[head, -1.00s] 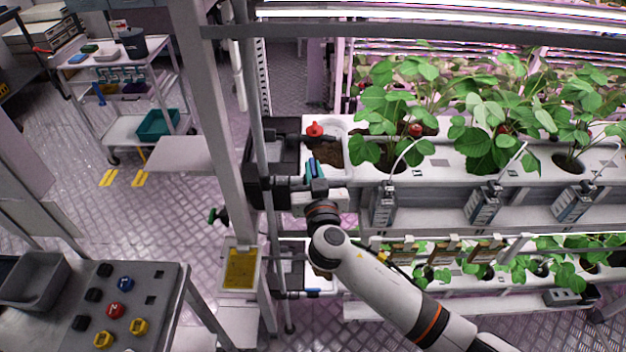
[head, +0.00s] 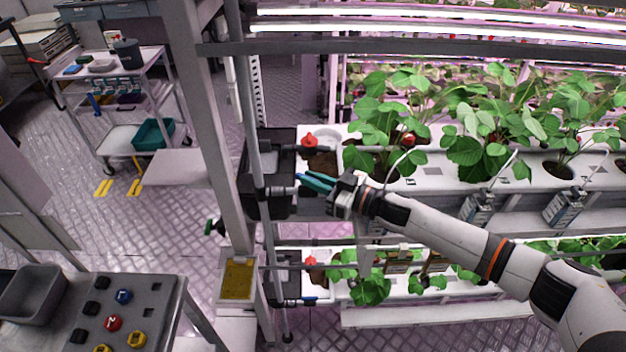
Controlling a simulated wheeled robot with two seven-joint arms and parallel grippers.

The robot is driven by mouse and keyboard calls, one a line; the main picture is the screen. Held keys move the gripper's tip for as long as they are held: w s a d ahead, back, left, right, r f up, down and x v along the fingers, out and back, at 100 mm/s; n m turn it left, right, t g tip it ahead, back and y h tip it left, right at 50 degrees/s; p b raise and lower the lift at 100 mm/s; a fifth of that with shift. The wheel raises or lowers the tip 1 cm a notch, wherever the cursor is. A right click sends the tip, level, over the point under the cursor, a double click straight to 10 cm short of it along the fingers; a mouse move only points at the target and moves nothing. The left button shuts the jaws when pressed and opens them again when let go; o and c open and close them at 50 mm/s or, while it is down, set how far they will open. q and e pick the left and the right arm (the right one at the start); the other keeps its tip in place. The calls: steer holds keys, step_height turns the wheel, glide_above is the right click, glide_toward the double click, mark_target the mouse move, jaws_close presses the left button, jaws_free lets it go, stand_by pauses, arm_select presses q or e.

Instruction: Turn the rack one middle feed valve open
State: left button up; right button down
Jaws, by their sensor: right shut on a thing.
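The rack one middle feed valve sits on the short dark pipe (head: 284,191) at the left end of the upper planting tray (head: 440,172). My right gripper (head: 316,183) is at this valve, its teal fingers pointing left and shut on the handle. The fingers hide most of the handle, so its exact angle is hard to tell. My right arm reaches in from the lower right. My left gripper is not in view.
A red knob (head: 309,141) stands just above the gripper. A lower valve with a blue handle (head: 308,301) sits below. A grey upright post (head: 205,130) stands left of the valve. Leafy plants (head: 385,115) crowd the right. A button console (head: 130,305) is at lower left.

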steer(key=n+g+b, duration=0.1)
steer(key=g+b, duration=0.1)
steer(key=n+g+y+b, duration=0.1)
steer(key=n+g+b, duration=0.1)
steer(key=w+n+g+y+b, duration=0.1)
steer(key=g+b, duration=0.1)
steer(key=g, duration=0.1)
steer(key=shift+d+f+n, duration=0.1)
steer(key=shift+f+n, duration=0.15)
steer(key=shift+n, duration=0.15)
steer(key=shift+r+n+g+b, duration=0.15)
steer(key=shift+n+g+b, duration=0.55)
steer(key=shift+g+b, duration=0.45)
steer(key=shift+s, duration=0.1)
steer(key=c, duration=1.4)
jaws_free()
steer(key=shift+c, duration=0.2)
